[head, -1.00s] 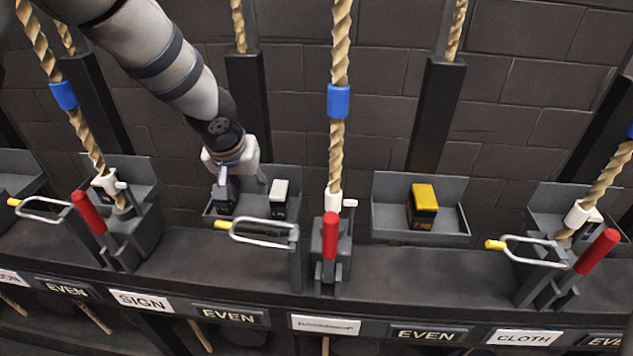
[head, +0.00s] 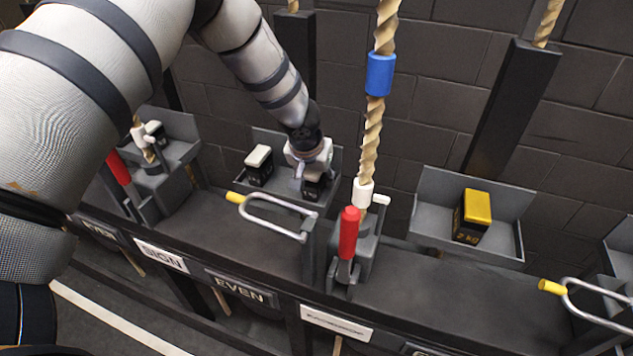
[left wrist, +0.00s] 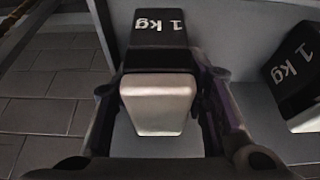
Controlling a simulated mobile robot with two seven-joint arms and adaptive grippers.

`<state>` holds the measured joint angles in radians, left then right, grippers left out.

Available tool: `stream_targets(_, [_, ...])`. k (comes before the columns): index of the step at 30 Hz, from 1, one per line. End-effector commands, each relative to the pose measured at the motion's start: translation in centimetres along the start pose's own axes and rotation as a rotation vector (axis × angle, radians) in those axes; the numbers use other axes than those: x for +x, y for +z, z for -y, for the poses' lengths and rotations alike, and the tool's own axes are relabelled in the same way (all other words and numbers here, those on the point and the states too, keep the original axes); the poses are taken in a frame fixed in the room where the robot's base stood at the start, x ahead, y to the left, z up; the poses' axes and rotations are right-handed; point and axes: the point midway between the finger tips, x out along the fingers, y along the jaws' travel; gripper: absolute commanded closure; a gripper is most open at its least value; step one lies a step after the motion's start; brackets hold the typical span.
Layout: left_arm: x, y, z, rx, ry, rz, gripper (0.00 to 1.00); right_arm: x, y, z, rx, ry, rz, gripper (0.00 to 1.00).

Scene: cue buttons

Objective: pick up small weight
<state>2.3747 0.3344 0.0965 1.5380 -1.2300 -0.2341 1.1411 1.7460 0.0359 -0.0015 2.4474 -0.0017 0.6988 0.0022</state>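My left gripper (head: 312,182) is at the right part of the grey tray behind the middle lever, over a small black weight (head: 313,190). In the left wrist view this weight (left wrist: 158,60) reads "1 kg" and has a white top between my two fingers (left wrist: 158,95). The fingers stand close on both sides, with narrow gaps showing, so they look open. A second white-topped weight (head: 258,165) stands to the left in the same tray; the left wrist view shows a 1 kg weight (left wrist: 292,80) at the right. My right gripper is not in view.
A yellow-topped 2 kg weight (head: 472,217) stands in another tray (head: 500,250). A red lever (head: 349,232), a metal loop handle (head: 275,217) and a rope with a blue band (head: 380,73) are near my gripper. The brick wall is behind.

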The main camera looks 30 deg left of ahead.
Motion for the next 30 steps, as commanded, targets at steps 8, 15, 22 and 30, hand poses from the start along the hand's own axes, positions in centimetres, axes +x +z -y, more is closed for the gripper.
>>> stream_targets(8, [0.0,-0.2,0.0,0.000,0.001,-0.003,0.74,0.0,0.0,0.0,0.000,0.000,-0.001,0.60])
stream_targets(15, [0.0,-0.1,0.0,0.000,0.000,-0.003,1.00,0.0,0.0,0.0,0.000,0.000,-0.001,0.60])
stream_targets(22, [-0.1,-0.3,-0.1,0.000,0.002,-0.007,1.00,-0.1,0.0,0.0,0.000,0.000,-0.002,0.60])
stream_targets(30, [-2.8,-1.6,-0.1,-0.003,0.003,-0.013,1.00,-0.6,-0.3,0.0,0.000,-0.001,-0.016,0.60])
